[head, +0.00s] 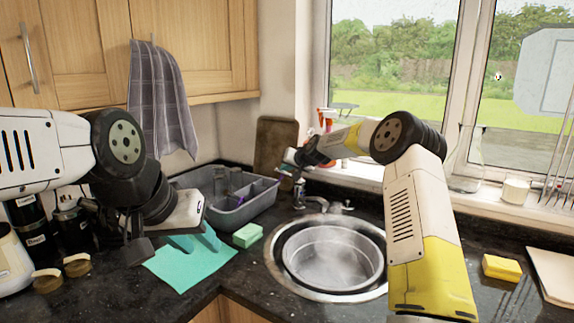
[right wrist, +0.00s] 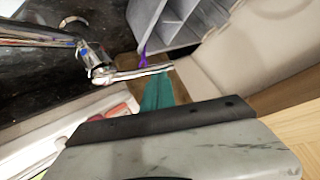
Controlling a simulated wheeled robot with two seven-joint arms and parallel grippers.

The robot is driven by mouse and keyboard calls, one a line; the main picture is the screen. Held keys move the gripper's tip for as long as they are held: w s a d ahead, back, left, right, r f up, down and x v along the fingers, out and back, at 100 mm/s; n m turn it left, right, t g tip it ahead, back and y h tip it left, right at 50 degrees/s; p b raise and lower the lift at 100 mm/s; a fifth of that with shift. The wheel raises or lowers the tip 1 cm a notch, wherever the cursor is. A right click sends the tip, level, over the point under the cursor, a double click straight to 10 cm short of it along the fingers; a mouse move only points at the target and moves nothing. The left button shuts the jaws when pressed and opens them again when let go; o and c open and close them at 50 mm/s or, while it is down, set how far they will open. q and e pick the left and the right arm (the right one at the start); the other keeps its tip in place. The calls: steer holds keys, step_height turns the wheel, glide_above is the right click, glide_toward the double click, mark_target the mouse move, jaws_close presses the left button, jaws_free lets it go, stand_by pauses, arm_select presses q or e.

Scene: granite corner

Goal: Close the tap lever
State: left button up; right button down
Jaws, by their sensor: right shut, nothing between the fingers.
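The chrome tap (head: 299,193) stands behind the round metal sink (head: 333,257) in the head view. My right gripper (head: 288,160) is just above and beside the tap's upper part; I cannot tell whether they touch. In the right wrist view the chrome tap (right wrist: 93,62) is close, and its thin lever (right wrist: 142,73) sticks out to the right. My grey gripper body fills the lower part of that view, and its fingertips do not show clearly. My right gripper is shut and empty. My left gripper (head: 137,247) hangs over the left counter, away from the tap; its opening is unclear.
A grey dish rack (head: 231,204) stands left of the tap, with a brown board (head: 275,150) behind it. A teal cloth (head: 190,262) and a green sponge (head: 247,235) lie left of the sink. A yellow sponge (head: 501,268) lies right. Bottles stand on the windowsill behind my right arm.

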steer(key=shift+s+a+f, duration=0.15)
steer(key=shift+a+f, duration=0.45)
steer(key=shift+a, duration=0.1)
steer(key=shift+a+f+n+h, duration=0.25)
steer(key=shift+f+n+h, duration=0.05)
steer(key=shift+f, duration=0.3)
steer(key=shift+s+r, duration=0.1)
